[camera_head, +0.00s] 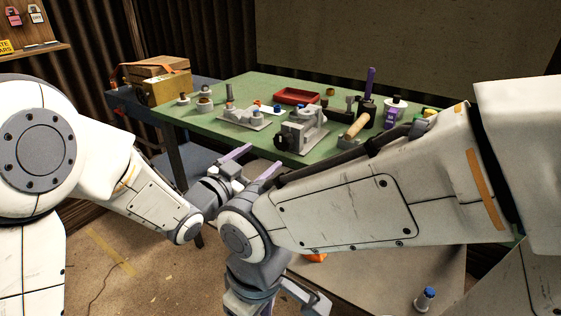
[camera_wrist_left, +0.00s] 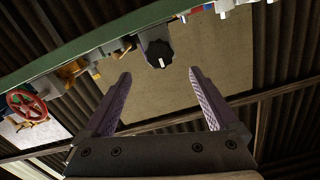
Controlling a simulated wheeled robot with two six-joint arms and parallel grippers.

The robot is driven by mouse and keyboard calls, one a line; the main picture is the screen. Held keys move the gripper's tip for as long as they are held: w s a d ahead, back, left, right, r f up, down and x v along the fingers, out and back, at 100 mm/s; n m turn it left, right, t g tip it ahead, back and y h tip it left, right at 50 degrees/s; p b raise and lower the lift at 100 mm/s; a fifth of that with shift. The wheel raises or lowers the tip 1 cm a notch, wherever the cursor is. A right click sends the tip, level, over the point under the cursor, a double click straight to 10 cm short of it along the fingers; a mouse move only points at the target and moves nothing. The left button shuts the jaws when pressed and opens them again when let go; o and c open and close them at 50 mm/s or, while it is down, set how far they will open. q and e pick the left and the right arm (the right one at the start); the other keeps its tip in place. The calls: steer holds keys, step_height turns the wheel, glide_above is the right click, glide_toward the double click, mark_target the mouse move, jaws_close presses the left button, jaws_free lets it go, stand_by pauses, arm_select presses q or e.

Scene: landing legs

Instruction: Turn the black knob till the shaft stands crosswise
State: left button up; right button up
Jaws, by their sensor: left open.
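The black knob (camera_wrist_left: 158,53) shows in the left wrist view, with a small pale mark on its face. In the head view it is small and dark on the front of a grey block-like fixture (camera_head: 300,132) at the table's near edge. My left gripper (camera_head: 252,161) is open and empty, its purple fingers short of the fixture. In the left wrist view the knob lies beyond the fingertips, between their lines, with a gap. I cannot make out how the shaft stands.
The green table (camera_head: 205,124) holds a red tray (camera_head: 298,96), a wooden-handled hammer (camera_head: 357,125), a grey plate fixture (camera_head: 243,118) and several small parts. A red handwheel (camera_wrist_left: 27,107) shows in the left wrist view. A blue-topped part (camera_head: 425,298) stands lower right.

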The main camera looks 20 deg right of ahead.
mark_target(281, 142)
arm_select(q)
steer(key=shift+h, duration=0.3)
steer(key=x, duration=1)
steer(key=shift+w+d, duration=0.15)
steer(key=shift+d, duration=0.1)
steer(key=shift+a+f, duration=0.1)
steer(key=c, duration=1.4)
